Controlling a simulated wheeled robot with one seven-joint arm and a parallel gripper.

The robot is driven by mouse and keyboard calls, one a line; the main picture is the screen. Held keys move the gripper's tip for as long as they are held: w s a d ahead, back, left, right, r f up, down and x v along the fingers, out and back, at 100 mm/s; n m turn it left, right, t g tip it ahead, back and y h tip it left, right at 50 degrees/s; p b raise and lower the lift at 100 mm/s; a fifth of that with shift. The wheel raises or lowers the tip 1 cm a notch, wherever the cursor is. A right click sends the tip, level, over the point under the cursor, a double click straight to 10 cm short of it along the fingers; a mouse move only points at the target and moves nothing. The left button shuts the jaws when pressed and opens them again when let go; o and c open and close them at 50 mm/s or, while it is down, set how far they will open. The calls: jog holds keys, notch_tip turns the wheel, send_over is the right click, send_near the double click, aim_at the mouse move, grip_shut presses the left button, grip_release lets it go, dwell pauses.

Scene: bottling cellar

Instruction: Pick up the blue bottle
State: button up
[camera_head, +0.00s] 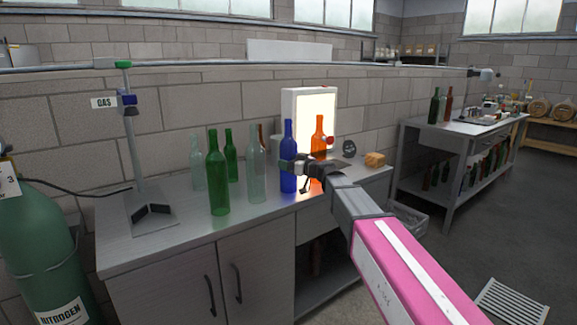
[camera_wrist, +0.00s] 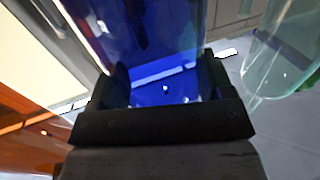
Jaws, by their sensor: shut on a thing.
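The blue bottle (camera_head: 288,150) stands upright at the worktop's middle in the head view, in front of the lit panel. My gripper (camera_head: 290,165) is shut on its body from the right. In the wrist view the blue glass (camera_wrist: 150,45) fills the space between the two dark fingers of my gripper (camera_wrist: 165,85). Whether the bottle's base touches the worktop is hard to tell.
An orange bottle (camera_head: 319,140) stands close on the right, before the lit panel (camera_head: 297,103). A clear bottle (camera_head: 256,155) is close on the left, with green bottles (camera_head: 217,180) beyond.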

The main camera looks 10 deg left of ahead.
aim_at(292, 138)
jog(key=shift+r, duration=0.1)
notch_tip(292, 138, up, 10)
jog(key=shift+f, duration=0.1)
dwell(0.5)
